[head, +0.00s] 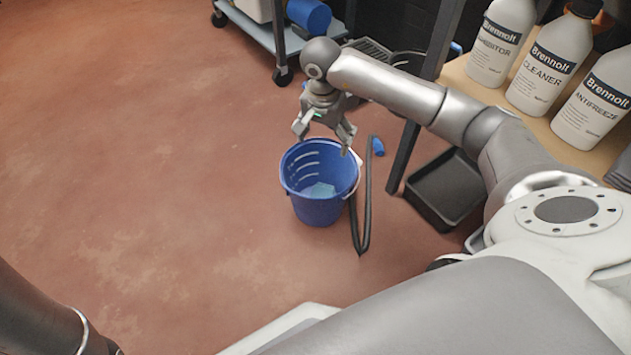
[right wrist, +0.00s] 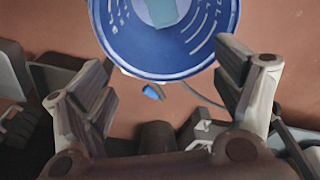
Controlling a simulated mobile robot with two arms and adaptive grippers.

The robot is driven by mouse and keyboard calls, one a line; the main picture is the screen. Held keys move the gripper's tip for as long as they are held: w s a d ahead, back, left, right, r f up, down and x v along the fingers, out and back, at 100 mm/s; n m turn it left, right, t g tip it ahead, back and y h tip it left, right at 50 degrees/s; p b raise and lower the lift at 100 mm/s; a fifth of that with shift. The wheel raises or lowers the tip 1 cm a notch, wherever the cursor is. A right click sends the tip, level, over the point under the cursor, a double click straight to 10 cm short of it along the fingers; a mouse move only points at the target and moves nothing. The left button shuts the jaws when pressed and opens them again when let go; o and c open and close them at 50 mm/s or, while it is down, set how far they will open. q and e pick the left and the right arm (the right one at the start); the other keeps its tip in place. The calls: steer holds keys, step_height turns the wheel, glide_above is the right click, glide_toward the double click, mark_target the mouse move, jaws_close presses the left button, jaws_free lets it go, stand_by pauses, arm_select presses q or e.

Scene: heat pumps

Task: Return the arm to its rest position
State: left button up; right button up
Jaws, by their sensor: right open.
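My right arm reaches out from the right in the head view. Its gripper (head: 325,135) is open and empty above the blue bucket (head: 318,212). In the right wrist view the two fingers of the right gripper (right wrist: 168,95) are spread wide, with nothing between them. The bucket also shows in that view (right wrist: 165,62), seen from above, with a light blue item (right wrist: 163,12) inside. A part of my left arm shows at the lower left of the head view; its gripper is out of view.
A black hose (head: 362,215) and a small blue piece (head: 378,146) lie beside the bucket. A black tray (head: 447,187) sits under a wooden table (head: 462,76) bearing Brennolt bottles (head: 541,66). A wheeled cart (head: 270,38) stands at the back. The floor to the left is clear.

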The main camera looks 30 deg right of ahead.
steer(key=shift+s+a+r, duration=0.15)
steer(key=shift+r, duration=1.55)
